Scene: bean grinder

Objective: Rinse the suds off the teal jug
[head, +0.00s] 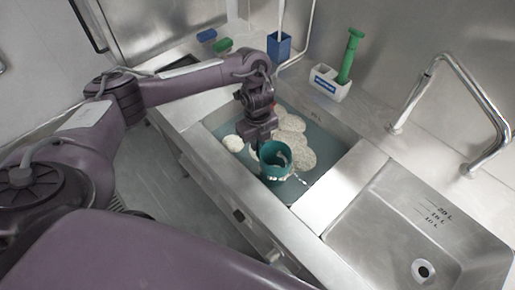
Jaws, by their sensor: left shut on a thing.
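The teal jug (271,171) is in the left sink basin, held at its rim side by my left gripper (264,140). My left gripper reaches down into the basin and is shut on the jug. White suds show inside the jug and small white flecks show along its lower front. Foam patches (297,150) float on the teal water (315,133) around it. How the fingers sit on the jug is hard to see. My right gripper is not in view.
An empty steel basin (385,226) with litre marks and a drain is at the right. A bent metal tap (440,70) stands behind it. A white caddy (330,83) with a green-handled brush (350,55) and a blue holder (279,46) stand at the back.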

